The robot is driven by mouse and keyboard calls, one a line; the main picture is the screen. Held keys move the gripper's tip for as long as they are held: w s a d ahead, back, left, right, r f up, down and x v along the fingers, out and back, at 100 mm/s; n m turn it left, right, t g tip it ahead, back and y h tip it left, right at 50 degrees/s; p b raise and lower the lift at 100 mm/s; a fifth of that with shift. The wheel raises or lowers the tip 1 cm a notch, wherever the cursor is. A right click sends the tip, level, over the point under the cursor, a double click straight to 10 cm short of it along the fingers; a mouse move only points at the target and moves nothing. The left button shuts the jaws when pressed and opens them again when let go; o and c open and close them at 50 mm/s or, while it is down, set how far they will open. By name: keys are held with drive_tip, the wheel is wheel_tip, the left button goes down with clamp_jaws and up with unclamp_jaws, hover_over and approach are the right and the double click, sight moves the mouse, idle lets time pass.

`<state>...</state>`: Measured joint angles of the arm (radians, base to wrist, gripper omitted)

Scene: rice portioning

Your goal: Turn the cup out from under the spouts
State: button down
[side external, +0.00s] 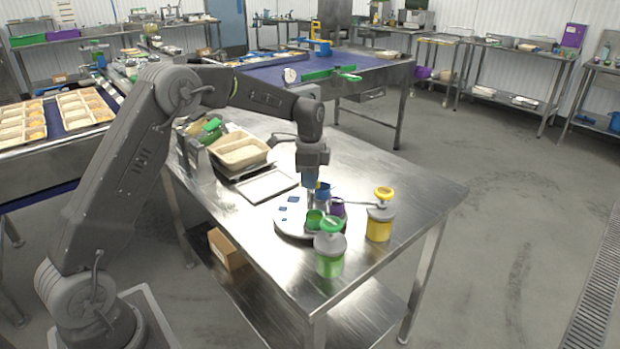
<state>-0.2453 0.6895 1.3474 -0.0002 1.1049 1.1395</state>
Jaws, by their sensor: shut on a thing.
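A round white turntable (284,226) lies on the steel table. Small blue squares mark its left part. A green cup (314,221), a purple cup (338,208) and a blue cup (324,192) stand on its right part. A green-topped dispenser (330,259) stands at its front edge, and a yellow-topped dispenser (379,226) stands to its right. Their spouts reach toward the green and purple cups. My gripper (311,207) points down near the turntable's middle, shut, apparently on its central part. The green cup hides the contact, so the exact grip is unclear.
A flat tray (267,186) and a beige tub (240,154) lie behind the turntable to the left. The steel table (425,187) is clear at the right. A cardboard box (226,248) sits on the lower shelf.

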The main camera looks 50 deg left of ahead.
drive_tip(key=shift+m, duration=3.9)
drive_tip(key=c, duration=1.1)
unclamp_jaws()
drive_tip(key=shift+c, duration=0.2)
drive_tip(key=shift+r, duration=0.1)
